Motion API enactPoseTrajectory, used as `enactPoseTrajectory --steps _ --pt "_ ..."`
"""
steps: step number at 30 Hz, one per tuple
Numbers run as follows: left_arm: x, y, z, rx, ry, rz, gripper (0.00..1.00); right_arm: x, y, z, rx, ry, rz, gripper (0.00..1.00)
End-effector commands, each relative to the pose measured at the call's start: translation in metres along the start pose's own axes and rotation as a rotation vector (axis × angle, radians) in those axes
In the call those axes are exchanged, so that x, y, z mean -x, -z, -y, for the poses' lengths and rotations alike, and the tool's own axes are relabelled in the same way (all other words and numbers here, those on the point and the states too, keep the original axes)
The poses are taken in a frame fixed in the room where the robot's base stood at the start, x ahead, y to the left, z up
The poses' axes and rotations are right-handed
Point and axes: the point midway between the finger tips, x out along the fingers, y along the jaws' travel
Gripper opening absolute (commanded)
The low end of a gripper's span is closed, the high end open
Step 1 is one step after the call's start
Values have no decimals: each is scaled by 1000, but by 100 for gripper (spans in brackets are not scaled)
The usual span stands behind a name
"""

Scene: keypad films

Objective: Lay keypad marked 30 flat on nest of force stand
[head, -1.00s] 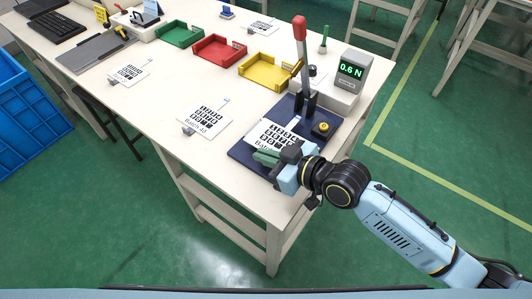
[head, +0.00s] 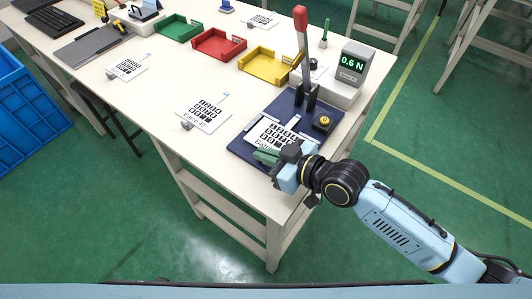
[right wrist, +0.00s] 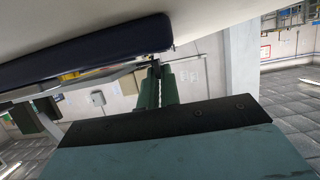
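The white keypad film (head: 272,137) has black keys and a "Batch" label whose number is hidden by my gripper. It lies over the nest of the dark blue force stand (head: 242,146) and looks nearly flat; I cannot tell whether it is fully seated. A pale edge of the nest (head: 295,121) shows at its far right corner. My right gripper (head: 266,157) is at the keypad's near edge. In the right wrist view its green fingers (right wrist: 157,88) are close together around a small dark piece at the keypad's edge. My left gripper is out of view.
The stand's red-knobbed lever (head: 301,50) stands upright behind the keypad. A yellow button (head: 323,122) and a display reading 0.6 N (head: 353,66) are to its right. Another keypad, "Batch 40" (head: 204,112), lies left. Yellow (head: 264,70), red (head: 219,46) and green (head: 175,34) trays stand behind.

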Motion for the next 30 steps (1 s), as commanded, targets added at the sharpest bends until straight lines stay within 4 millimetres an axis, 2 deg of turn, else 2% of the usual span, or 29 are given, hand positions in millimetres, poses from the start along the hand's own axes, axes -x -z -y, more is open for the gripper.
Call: enactPoseTrajectory --steps 19,25,30 --pt "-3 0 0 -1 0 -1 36 -2 -7 0 0 0 0 0" --pt "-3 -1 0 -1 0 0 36 -2 -7 0 0 0 0 28" --pt "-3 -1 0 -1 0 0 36 -2 -7 0 0 0 0 30"
